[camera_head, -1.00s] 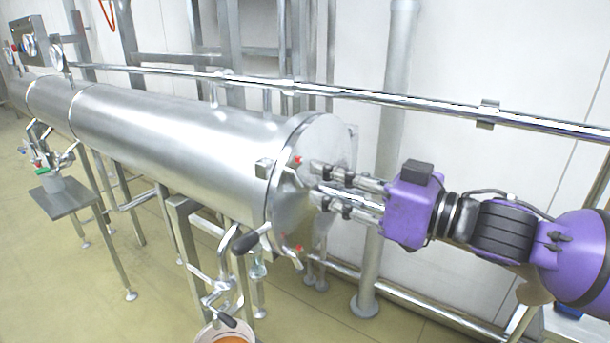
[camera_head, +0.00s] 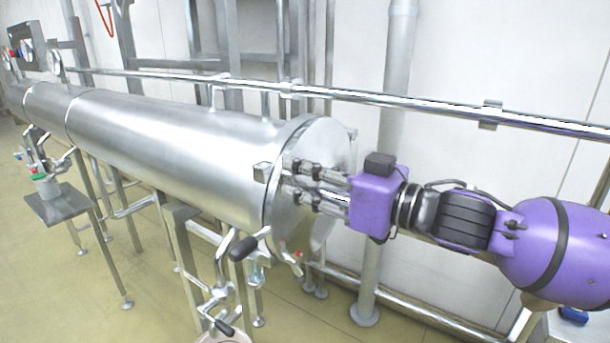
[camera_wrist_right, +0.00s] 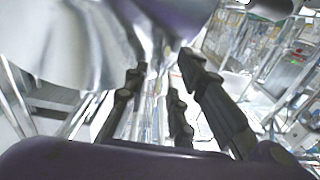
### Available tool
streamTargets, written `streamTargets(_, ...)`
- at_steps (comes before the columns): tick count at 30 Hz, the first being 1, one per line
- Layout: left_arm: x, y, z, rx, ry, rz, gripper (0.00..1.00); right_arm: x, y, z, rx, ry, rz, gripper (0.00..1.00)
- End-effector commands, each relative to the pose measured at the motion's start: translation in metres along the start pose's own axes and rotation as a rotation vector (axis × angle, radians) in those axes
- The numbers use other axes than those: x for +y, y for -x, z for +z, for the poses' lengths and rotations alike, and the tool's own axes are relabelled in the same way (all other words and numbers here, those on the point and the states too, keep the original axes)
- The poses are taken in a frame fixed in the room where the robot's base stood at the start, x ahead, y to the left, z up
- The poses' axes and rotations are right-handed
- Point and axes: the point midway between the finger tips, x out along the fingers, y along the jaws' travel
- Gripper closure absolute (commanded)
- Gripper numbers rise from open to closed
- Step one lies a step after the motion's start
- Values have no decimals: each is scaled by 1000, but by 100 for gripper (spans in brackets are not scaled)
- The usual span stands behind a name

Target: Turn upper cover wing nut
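The long steel cylinder (camera_head: 170,135) has a round end cover (camera_head: 325,150) facing right. My right gripper (camera_head: 286,178) reaches in from the right, with its fingertips at the cover's near rim. Its fingers are apart in the head view, and they also show apart in the right wrist view (camera_wrist_right: 163,70). The upper wing nut is hidden behind the fingers, so I cannot tell whether they touch it. A lower red-tipped wing nut (camera_head: 298,255) shows at the cover's lower edge. My left gripper is not in view.
A horizontal pipe (camera_head: 400,107) runs along the wall behind the cylinder. A vertical pipe (camera_head: 395,60) stands behind my right gripper. A black-handled lever (camera_head: 243,248) is below the cover. A small side table (camera_head: 60,205) stands at the left.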

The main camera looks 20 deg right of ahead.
Motion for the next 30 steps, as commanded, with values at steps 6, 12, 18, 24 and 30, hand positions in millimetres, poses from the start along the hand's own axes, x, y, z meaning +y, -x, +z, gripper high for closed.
streamTargets(6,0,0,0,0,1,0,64,0,0,0,0,0,0,100)
streamTargets(12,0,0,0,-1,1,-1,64,0,0,0,0,1,-1,100)
streamTargets(18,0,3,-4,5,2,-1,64,0,0,-2,2,33,0,100)
streamTargets(24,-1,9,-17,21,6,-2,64,-2,1,-4,4,134,-1,100)
streamTargets(30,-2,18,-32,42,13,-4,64,-3,1,-6,5,301,0,100)
